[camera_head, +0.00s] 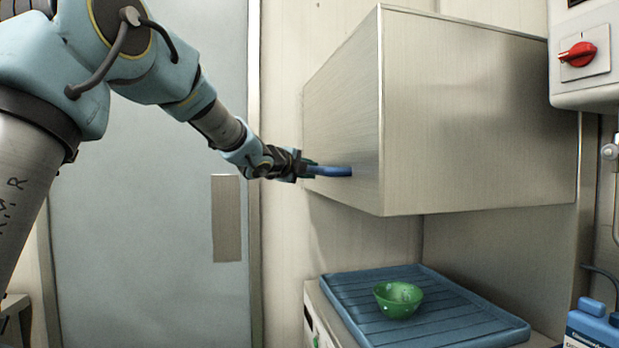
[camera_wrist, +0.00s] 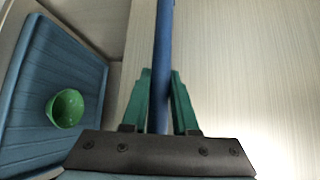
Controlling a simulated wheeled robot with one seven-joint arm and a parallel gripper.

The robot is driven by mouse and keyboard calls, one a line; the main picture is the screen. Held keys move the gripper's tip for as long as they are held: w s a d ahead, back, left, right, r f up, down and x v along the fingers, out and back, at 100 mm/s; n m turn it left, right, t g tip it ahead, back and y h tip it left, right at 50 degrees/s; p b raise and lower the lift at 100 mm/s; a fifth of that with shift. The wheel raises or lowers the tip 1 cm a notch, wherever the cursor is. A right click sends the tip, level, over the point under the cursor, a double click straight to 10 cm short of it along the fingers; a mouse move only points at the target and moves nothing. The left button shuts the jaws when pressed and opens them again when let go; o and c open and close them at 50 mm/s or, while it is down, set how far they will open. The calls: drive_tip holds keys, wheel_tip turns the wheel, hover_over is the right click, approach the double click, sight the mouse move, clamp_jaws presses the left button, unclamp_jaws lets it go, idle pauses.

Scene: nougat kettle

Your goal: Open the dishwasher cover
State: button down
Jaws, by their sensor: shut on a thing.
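The dishwasher cover (camera_head: 470,110) is a large brushed-metal box hood. It stands raised above the blue rack, with a clear gap beneath it. A blue bar handle (camera_head: 332,171) sits low on its left side. My gripper (camera_head: 300,166) is at the handle's near end. In the wrist view, the green fingers of my gripper (camera_wrist: 161,100) are closed on both sides of the blue handle (camera_wrist: 164,45). The far end of the handle is out of the wrist view.
A green bowl (camera_head: 397,299) sits on the blue ribbed rack (camera_head: 490,330) below the cover. A wall box with a red switch (camera_head: 578,54) is at the upper right. A blue container (camera_head: 592,325) stands at the lower right. A grey door (camera_head: 150,220) is behind my arm.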

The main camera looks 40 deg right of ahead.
drive_tip(key=shift+r, duration=0.45)
drive_tip(key=shift+f, duration=0.15)
drive_tip(key=c, duration=0.7)
unclamp_jaws()
drive_tip(key=b+v, duration=0.2)
drive_tip(key=v, duration=0.8)
drive_tip(key=shift+s+a, duration=0.2)
drive_tip(key=shift+a, duration=0.1)
